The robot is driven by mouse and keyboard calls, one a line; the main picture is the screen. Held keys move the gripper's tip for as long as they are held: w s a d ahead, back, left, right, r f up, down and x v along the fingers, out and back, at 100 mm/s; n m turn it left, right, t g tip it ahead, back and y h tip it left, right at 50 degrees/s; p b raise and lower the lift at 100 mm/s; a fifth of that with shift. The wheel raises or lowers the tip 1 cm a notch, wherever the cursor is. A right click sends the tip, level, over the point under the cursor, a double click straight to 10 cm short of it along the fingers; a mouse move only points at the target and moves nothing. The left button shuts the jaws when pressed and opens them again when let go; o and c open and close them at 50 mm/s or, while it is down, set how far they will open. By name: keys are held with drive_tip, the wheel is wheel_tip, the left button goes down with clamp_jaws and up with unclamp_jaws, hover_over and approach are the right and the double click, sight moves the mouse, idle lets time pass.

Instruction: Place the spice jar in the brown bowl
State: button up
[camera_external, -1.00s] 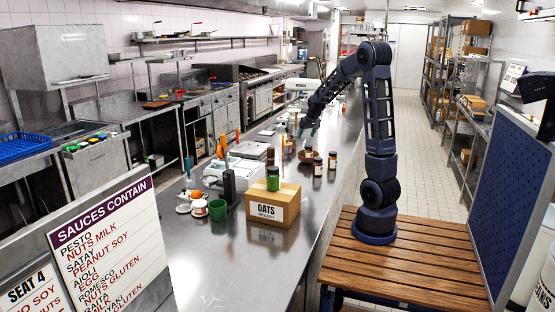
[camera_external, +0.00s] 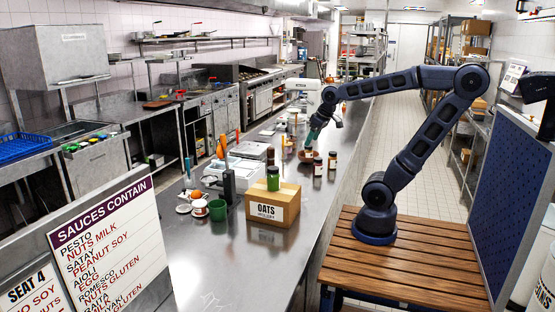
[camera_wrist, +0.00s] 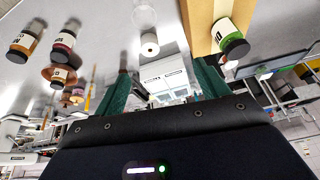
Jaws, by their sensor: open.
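Several small jars stand on the steel counter, and I cannot tell which is the spice jar. Two dark-lidded label jars, one (camera_external: 318,167) and another (camera_external: 332,161), stand right of the brown bowl (camera_external: 305,157). In the wrist view, an amber jar (camera_wrist: 25,42) and a dark red jar (camera_wrist: 64,40) are at upper left. The brown bowl (camera_wrist: 46,73) lies below them, with a jar (camera_wrist: 60,77) overlapping it; inside or behind is unclear. My gripper (camera_external: 311,139) is above the counter by the bowl. Its teal fingers (camera_wrist: 163,88) are apart, with nothing held between them.
A green jar (camera_external: 273,178) stands on the OATS box (camera_external: 285,210); it also shows in the wrist view (camera_wrist: 230,38). The near counter is clear.

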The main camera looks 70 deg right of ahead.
drive_tip(key=s+a+n, duration=0.1)
drive_tip(key=s+a, duration=0.3)
drive_tip(key=s, duration=0.3)
drive_tip(key=shift+a+f+n, duration=0.3)
drive_tip(key=shift+a+f, duration=0.1)
